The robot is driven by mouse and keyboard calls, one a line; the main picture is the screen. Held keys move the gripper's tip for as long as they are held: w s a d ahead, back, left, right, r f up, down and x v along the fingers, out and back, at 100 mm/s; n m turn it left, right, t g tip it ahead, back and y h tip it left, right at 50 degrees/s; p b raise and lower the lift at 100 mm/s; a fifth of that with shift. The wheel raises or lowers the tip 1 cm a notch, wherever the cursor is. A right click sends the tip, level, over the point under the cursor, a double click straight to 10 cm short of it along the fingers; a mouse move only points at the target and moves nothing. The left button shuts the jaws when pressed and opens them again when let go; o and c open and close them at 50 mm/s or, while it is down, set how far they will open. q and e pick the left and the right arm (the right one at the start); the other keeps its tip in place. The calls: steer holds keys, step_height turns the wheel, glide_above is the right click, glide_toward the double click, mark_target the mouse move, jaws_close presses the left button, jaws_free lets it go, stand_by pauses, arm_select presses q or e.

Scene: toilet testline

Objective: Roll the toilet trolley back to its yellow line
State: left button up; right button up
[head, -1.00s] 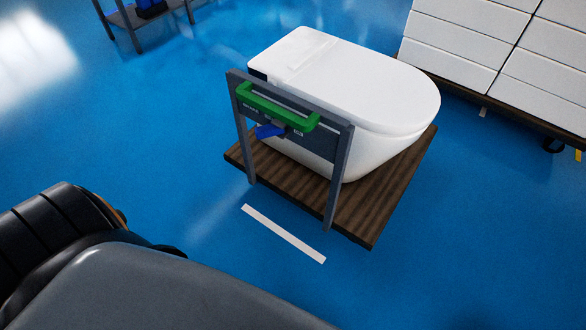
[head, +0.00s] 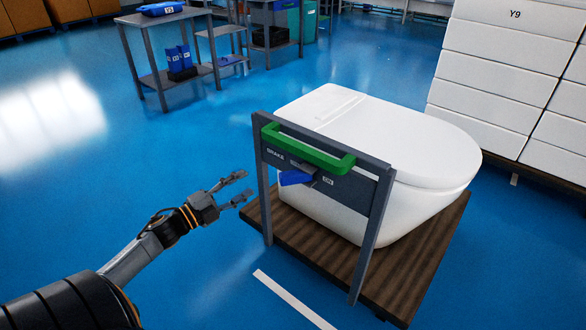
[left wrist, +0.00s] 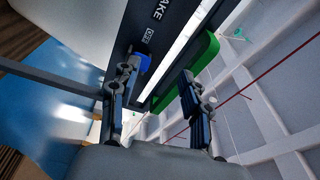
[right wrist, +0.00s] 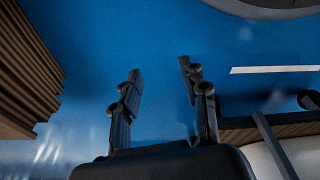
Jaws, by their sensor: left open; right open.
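The toilet trolley has a dark wooden deck (head: 425,255) carrying a white toilet (head: 400,140), and a grey upright frame (head: 377,235). A green handle (head: 310,150) runs across the frame's top. A blue brake lever (head: 296,178) sits below it; its setting is hard to read. My left gripper (head: 243,187) is open and empty, left of the frame and apart from the handle. In the left wrist view its fingers (left wrist: 160,90) point toward the green handle (left wrist: 203,55) and blue lever (left wrist: 143,63). My right gripper (right wrist: 160,85) is open and empty above blue floor. No yellow line shows now.
A white floor strip (head: 290,297) lies in front of the trolley. Stacked white boxes (head: 490,80) stand close behind it on the right. A grey table (head: 150,18) with blue items stands at the back left. The blue floor between is clear.

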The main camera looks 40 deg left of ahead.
mark_target(292, 150)
arm_select(q)
steer(key=d+r+m+h+b, duration=0.1)
steer(key=d+r+m+h, duration=0.35)
steer(key=r+m, duration=0.2)
steer(key=shift+n, duration=0.45)
steer(key=x, duration=1.1)
steer(key=shift+w+r, duration=0.3)
steer(key=shift+w, duration=0.1)
steer(key=shift+x, duration=0.8)
steer(key=shift+d+f, duration=0.1)
arm_select(e)
steer(key=r, duration=0.1)
steer(key=w+r, duration=0.1)
steer(key=r, duration=0.1)
steer(key=shift+w+a+r, duration=0.25)
steer(key=shift+w+a, duration=0.05)
steer(key=shift+a, duration=0.05)
arm_select(q)
jaws_close()
